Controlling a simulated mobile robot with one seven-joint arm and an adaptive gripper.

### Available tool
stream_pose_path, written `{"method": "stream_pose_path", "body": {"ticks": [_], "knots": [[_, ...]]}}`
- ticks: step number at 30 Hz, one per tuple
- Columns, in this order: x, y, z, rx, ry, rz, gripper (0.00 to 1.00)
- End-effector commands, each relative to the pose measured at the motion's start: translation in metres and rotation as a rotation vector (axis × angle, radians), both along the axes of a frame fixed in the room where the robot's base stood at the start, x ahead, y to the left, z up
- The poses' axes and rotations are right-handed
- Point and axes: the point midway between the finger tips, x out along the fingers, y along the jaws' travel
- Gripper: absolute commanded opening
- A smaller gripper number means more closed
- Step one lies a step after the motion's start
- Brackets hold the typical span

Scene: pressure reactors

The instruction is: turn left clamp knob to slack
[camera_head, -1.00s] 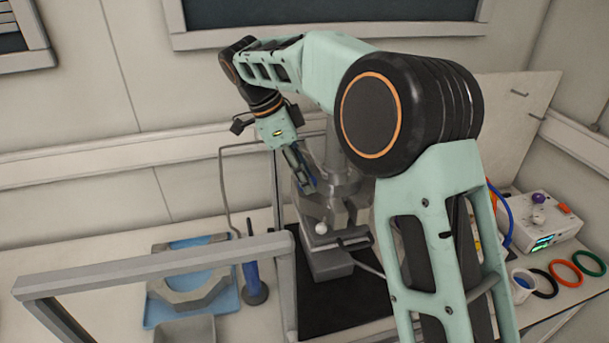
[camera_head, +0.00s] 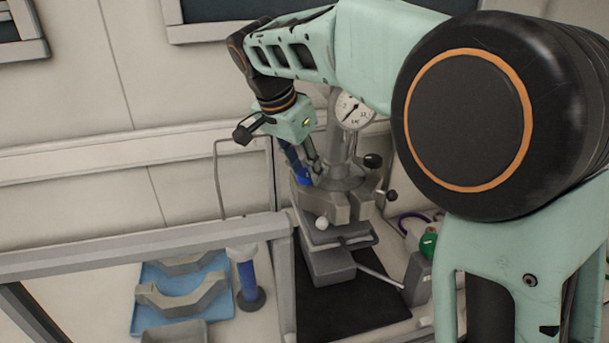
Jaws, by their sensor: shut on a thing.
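The pressure reactor (camera_head: 345,172) stands on a dark mat behind the frame bar, with grey clamp pieces around its middle. My gripper (camera_head: 304,172) reaches down to the reactor's left side. A black knob (camera_head: 391,195) sticks out at the clamp's right side. A round pressure gauge (camera_head: 354,111) shows above the reactor.
A grey frame bar (camera_head: 150,243) crosses in front. A blue tray (camera_head: 148,313) with grey half-rings (camera_head: 180,296) lies at left, beside a blue upright cylinder (camera_head: 248,280). A green-capped item (camera_head: 428,243) stands at right. My arm covers the right side.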

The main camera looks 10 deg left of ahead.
Motion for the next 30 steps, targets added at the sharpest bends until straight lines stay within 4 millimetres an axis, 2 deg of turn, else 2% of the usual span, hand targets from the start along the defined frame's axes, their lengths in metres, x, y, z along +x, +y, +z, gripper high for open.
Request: {"method": "stream_pose_path", "body": {"ticks": [12,28,29,30], "knots": [[-0.0002,-0.0007,0.0002,0.002,-0.001,0.172,0.07],[-0.0004,-0.0001,0.0009,0.002,-0.001,0.194,0.07],[-0.0003,0.0,0.0009,0.002,-0.001,0.193,0.34],[-0.0004,-0.0001,0.0009,0.002,-0.001,0.193,0.39]]}}
